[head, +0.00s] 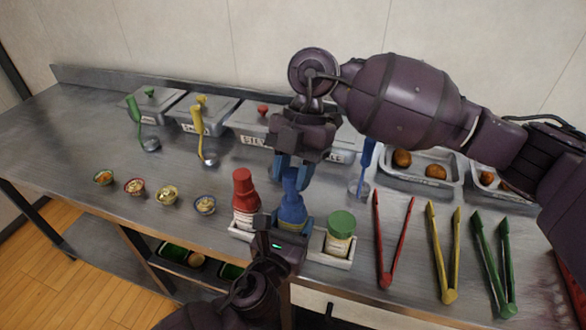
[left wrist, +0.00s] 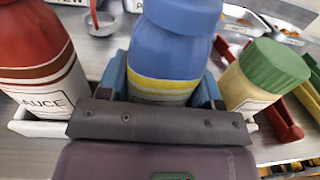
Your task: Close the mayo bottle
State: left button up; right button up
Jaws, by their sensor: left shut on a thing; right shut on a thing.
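A blue bottle (head: 291,213) with a yellow band stands in the middle of a white holder (head: 334,261), seemingly the mayo bottle; its label is hidden. My left gripper (head: 290,225) is shut around its body from the front. In the left wrist view the bottle (left wrist: 165,62) stands upright between blue fingers. Its wide blue top (left wrist: 185,14) runs out of frame. My right gripper (head: 292,165) comes down from above and is shut on the bottle's blue cap (head: 291,182). The cap looks in line with the bottle; I cannot tell whether it is fully seated.
A red sauce bottle (head: 245,195) stands left of the blue one, a green-capped bottle (head: 340,232) right. Red (head: 387,258), yellow (head: 447,262) and green (head: 497,270) tongs lie to the right. Small bowls (head: 167,195) sit left, lidded metal containers (head: 201,118) behind.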

aim_at(293, 218)
jog(key=shift+f, duration=0.9)
jog(key=shift+f, duration=0.6)
dwell(0.3)
